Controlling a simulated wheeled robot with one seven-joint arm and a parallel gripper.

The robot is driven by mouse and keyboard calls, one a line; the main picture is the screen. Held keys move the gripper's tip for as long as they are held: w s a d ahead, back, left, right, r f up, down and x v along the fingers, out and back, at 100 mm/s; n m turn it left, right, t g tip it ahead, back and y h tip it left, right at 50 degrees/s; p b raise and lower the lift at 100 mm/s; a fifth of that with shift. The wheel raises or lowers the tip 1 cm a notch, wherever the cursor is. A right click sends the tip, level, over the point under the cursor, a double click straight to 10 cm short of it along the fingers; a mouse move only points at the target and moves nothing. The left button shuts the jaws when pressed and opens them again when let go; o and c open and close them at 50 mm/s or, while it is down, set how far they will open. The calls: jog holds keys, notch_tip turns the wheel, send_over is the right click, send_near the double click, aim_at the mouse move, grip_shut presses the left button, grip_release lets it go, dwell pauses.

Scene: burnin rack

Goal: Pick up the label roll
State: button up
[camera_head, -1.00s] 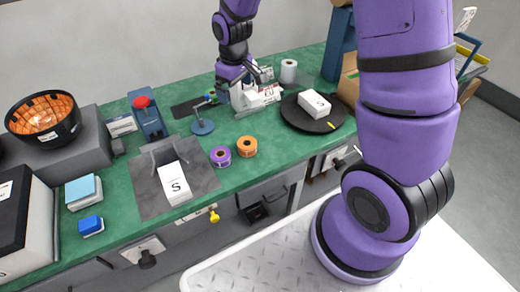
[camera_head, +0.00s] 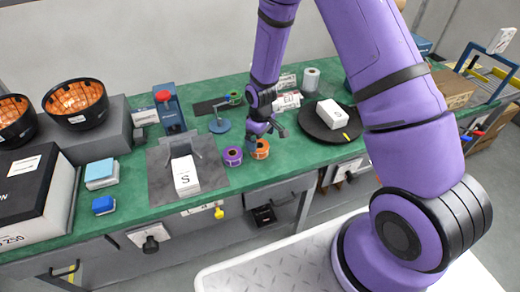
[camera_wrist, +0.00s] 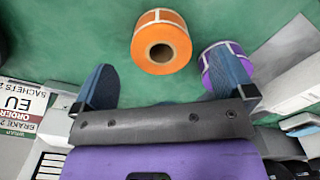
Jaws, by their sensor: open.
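An orange label roll (camera_head: 261,149) and a purple label roll (camera_head: 232,156) stand side by side near the front edge of the green bench. A green roll (camera_head: 235,97) sits farther back. My gripper (camera_head: 270,130) is just above and behind the orange roll. In the wrist view my gripper (camera_wrist: 166,75) has its two blue fingers wide apart with nothing between them. The orange roll (camera_wrist: 161,43) lies ahead of the gap between the fingertips, its core facing the camera. The purple roll (camera_wrist: 226,67) is beside the right finger, which partly covers it.
A grey mat with a white box (camera_head: 185,176) is left of the rolls. A black turntable (camera_head: 346,133) with another white box is to the right. A blue stand (camera_head: 219,125), a white paper roll (camera_head: 311,78) and an EU-labelled box (camera_wrist: 22,108) are close by.

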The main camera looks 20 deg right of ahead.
jog(key=shift+f, duration=2.7)
jog(key=c, duration=1)
